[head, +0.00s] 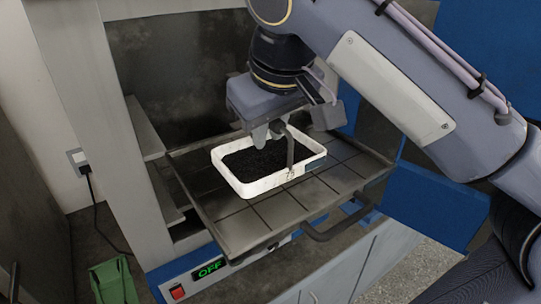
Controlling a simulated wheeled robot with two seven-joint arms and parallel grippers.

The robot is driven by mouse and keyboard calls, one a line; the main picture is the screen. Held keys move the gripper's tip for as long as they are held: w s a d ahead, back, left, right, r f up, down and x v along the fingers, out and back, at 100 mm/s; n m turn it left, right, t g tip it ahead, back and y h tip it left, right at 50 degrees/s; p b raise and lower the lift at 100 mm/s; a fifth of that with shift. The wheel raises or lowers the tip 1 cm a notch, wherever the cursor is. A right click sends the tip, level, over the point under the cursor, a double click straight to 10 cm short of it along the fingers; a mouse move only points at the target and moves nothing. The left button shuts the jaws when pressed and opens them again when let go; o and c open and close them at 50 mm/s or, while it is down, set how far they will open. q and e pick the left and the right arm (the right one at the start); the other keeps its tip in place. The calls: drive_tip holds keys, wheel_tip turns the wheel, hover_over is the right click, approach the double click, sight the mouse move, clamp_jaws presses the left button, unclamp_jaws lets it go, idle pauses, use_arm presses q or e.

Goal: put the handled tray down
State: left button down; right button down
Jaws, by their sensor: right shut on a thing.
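The handled tray (254,190) is a white rectangular tray filled with dark granules, with a dark upright handle (290,148) over it. It is at or just above the dark tiled plate (240,222) of the machine; I cannot tell whether it touches. My right gripper (272,138) comes down from above and is shut on the tray's handle. The gripper body hides part of the handle and the tray's far rim. My left gripper is not in view.
The plate sticks out of an open metal chamber (180,60), with a bar handle (345,222) at its front. Below is a blue panel with a green "OFF" display (210,269) and red switch (178,292). A green container (113,280) stands at lower left. Bare plate surrounds the tray.

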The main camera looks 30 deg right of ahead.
sight(271, 155)
drive_tip(key=shift+w+d+f, duration=0.15)
drive_tip(key=shift+f, duration=0.1)
drive_tip(key=f, duration=0.3)
drive_tip(key=shift+w+d+f, duration=0.1)
drive_tip(key=shift+w+d, duration=0.1)
drive_tip(key=shift+d, duration=0.2)
drive_tip(key=shift+f, duration=0.35)
drive_tip(key=shift+f, duration=0.15)
drive_tip(key=c, duration=1.3)
unclamp_jaws()
drive_tip(key=shift+a, duration=0.1)
